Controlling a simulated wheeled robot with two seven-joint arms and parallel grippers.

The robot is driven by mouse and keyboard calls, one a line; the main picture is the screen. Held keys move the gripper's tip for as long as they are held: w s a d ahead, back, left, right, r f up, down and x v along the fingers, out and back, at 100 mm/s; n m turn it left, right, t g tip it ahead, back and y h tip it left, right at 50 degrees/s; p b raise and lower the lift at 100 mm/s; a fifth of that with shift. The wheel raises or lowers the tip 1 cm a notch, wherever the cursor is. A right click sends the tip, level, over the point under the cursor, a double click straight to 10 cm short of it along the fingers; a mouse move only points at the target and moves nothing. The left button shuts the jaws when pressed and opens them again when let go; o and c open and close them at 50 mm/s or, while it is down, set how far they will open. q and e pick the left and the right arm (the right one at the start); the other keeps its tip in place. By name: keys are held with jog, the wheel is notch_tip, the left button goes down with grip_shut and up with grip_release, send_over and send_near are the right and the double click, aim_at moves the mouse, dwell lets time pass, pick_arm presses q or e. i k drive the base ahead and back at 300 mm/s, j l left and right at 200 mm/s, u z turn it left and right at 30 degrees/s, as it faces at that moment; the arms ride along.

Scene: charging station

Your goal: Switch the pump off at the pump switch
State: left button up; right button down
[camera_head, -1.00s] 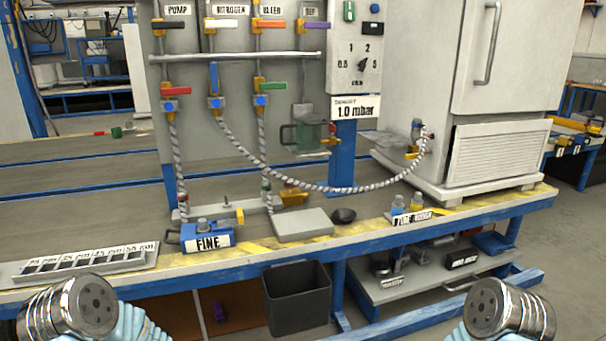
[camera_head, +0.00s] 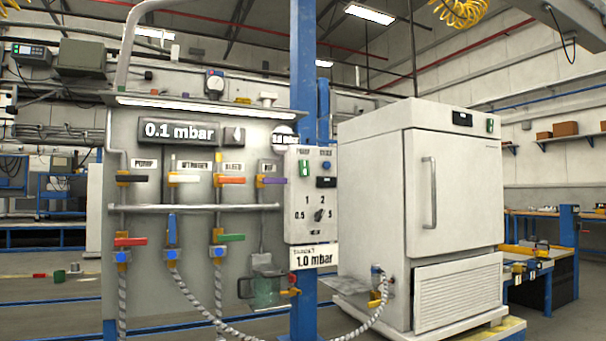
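The control box (camera_head: 313,195) hangs right of the valve panel on a blue post. At its top left is a small green switch (camera_head: 304,168), under a label too small to read surely; it may be the pump switch. Beside it is a black element (camera_head: 326,182). Lower is a dial (camera_head: 320,214) with numbers around it. The switch's on or off position cannot be told. The column marked PUMP (camera_head: 145,164) has a black-handled valve (camera_head: 130,178) and a red-handled valve (camera_head: 130,241) below. Neither gripper is in view.
A display (camera_head: 178,132) reads 0.1 mbar; a sign (camera_head: 314,256) reads 1.0 mbar. A large white oven-like cabinet (camera_head: 375,170) stands to the right, with its own green switch (camera_head: 490,153). Braided hoses (camera_head: 200,300) hang below the panel. A glass trap (camera_head: 267,290) sits at the panel's lower right.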

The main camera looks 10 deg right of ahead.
aim_at(304, 170)
jog(key=i+l+u, duration=0.1)
jog(key=l+u, duration=0.3)
jog(key=l, duration=0.15)
jog(key=l+u, duration=0.35)
jog(key=l, duration=0.15)
jog(key=l+u, duration=0.4)
jog(key=l, duration=0.2)
